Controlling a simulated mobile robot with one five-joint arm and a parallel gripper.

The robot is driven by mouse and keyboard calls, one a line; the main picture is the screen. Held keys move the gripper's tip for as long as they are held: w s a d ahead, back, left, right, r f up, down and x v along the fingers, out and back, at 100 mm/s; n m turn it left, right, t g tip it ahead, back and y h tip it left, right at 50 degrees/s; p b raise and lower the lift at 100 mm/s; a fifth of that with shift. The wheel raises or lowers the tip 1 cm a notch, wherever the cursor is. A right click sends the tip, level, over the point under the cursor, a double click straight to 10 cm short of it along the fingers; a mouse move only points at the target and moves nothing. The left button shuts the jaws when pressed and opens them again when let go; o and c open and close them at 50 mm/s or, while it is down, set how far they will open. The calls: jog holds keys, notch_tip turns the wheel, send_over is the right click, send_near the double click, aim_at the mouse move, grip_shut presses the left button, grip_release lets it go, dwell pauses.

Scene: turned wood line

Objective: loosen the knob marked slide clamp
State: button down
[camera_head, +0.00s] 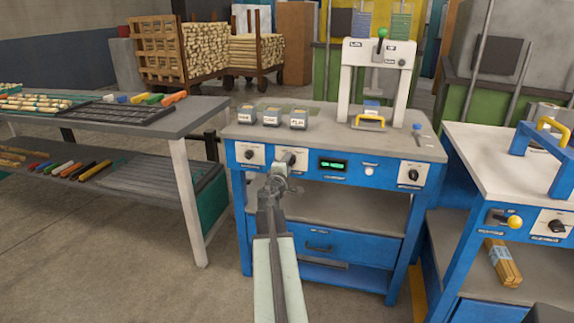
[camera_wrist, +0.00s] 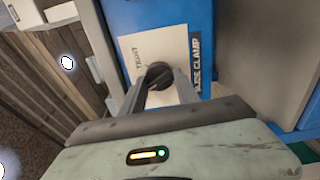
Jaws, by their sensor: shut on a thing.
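The dark round knob (camera_wrist: 158,75) sits on a white plate (camera_wrist: 130,48) on the blue panel in the wrist view. The plate reads "TIGHT" and, along its edge, a partly covered label ending in "CLAMP". My gripper (camera_wrist: 160,82) is shut on this knob, one finger on each side. In the head view my gripper (camera_head: 287,168) reaches the blue front of the middle bench and covers most of the knob; part of its white plate (camera_head: 301,157) shows. The knob's pointer direction cannot be told.
Along the same blue front are another knob (camera_head: 249,154) to the left, a green-lit display (camera_head: 332,166), a white button (camera_head: 369,170) and a dark knob (camera_head: 413,175). A white press frame (camera_head: 345,80) stands on the bench. A grey table (camera_head: 190,108) is at left, another bench at right.

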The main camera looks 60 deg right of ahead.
jog(key=shift+s+d+n, duration=0.1)
jog(key=shift+s+n, duration=0.05)
jog(key=shift+n, duration=1.35)
jog(key=c, duration=0.9)
grip_release()
jog(key=v, duration=0.8)
jog(key=shift+d, duration=0.1)
